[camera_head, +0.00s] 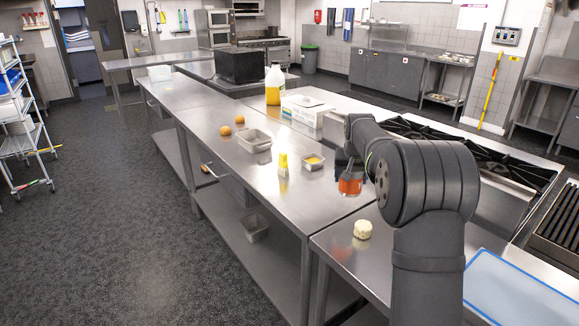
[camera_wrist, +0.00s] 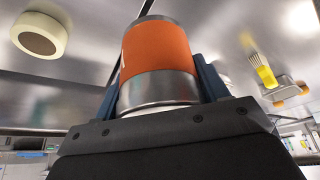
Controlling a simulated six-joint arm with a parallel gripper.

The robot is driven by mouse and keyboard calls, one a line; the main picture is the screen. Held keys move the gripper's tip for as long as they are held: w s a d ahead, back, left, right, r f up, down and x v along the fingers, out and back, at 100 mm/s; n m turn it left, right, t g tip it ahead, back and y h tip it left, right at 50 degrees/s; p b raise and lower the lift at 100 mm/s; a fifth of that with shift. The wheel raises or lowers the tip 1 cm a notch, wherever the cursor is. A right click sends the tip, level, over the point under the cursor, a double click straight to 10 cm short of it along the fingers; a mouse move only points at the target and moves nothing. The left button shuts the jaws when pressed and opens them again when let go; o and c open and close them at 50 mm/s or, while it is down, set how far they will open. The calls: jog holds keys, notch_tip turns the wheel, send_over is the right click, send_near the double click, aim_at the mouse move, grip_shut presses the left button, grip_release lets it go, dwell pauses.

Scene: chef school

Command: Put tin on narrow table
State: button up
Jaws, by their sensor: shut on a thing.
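My gripper (camera_wrist: 161,82) is shut on the tin (camera_wrist: 158,52), with one blue finger on each side of it. The tin is a metal cylinder with an orange label. In the head view the tin (camera_head: 350,185) hangs below my gripper, over the right edge of the long steel table (camera_head: 230,165); its height above the top is hard to tell. A smaller steel table top (camera_head: 335,250) stands nearer, at the front right, past a narrow gap. I cannot tell which table is the narrow one. My arm hides part of the area behind the tin.
A round cream item (camera_head: 362,229) sits on the near table top, left of a blue-edged board (camera_head: 515,290). A stove (camera_head: 480,155) is at right.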

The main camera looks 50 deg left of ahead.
jog(key=s+a+f, duration=0.1)
jog(key=a+f, duration=0.1)
jog(key=a, duration=0.1)
jog(key=s+a+f, duration=0.1)
jog(key=a+f, duration=0.1)
jog(key=a, duration=0.1)
jog(key=s+a+f, duration=0.2)
jog(key=a, duration=0.1)
jog(key=shift+f, duration=1.9)
jog(key=shift+f, duration=0.15)
jog(key=o, duration=1.2)
jog(key=shift+c, duration=0.2)
jog(key=shift+d, duration=0.1)
jog(key=v, duration=1.2)
